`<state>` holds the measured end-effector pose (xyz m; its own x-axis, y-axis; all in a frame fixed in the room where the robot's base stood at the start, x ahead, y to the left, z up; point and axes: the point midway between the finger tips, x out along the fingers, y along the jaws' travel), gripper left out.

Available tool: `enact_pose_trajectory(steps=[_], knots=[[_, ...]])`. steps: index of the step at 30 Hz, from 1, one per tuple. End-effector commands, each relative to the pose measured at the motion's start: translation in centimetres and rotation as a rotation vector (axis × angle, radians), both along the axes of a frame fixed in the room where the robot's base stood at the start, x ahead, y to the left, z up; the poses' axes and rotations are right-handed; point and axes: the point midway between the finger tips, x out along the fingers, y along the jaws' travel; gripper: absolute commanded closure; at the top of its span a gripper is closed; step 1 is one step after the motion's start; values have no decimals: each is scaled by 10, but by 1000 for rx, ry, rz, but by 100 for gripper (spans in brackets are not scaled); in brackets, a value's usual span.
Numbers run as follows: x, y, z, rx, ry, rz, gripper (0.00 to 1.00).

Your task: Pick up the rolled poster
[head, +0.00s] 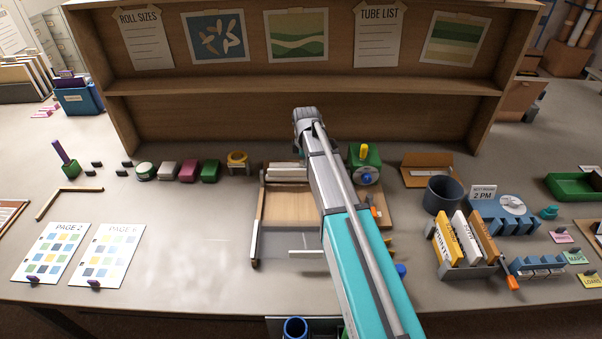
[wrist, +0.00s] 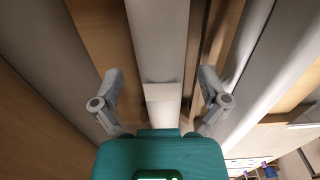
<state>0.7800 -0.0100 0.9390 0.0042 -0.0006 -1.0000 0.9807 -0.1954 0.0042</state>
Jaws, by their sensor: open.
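In the wrist view, a long white roll with a pale band (wrist: 160,40) runs between the two fingers of my gripper (wrist: 160,103). It looks like the rolled poster. My gripper is open, with one finger on each side of the roll. I cannot tell whether either finger touches it. In the head view, white rolls (head: 283,167) lie at the back of a wooden tray (head: 284,196), partly behind my arm. My gripper's fingers are hidden there by my arm.
More pale rolls (wrist: 38,62) lie beside the middle one in the wrist view. A green block with a yellow knob (head: 364,166) stands right of my arm. A wooden shelf back (head: 200,112) rises behind.

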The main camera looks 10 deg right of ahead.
Motion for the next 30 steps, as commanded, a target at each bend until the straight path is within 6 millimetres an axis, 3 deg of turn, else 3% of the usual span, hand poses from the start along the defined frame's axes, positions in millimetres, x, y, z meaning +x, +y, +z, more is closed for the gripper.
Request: enact_pose_trajectory(steps=[5, 24, 30], knots=[[0, 0, -10, 0, 1, 0, 6], [0, 0, -9, 0, 0, 0, 6], [0, 0, -9, 0, 0, 0, 43]])
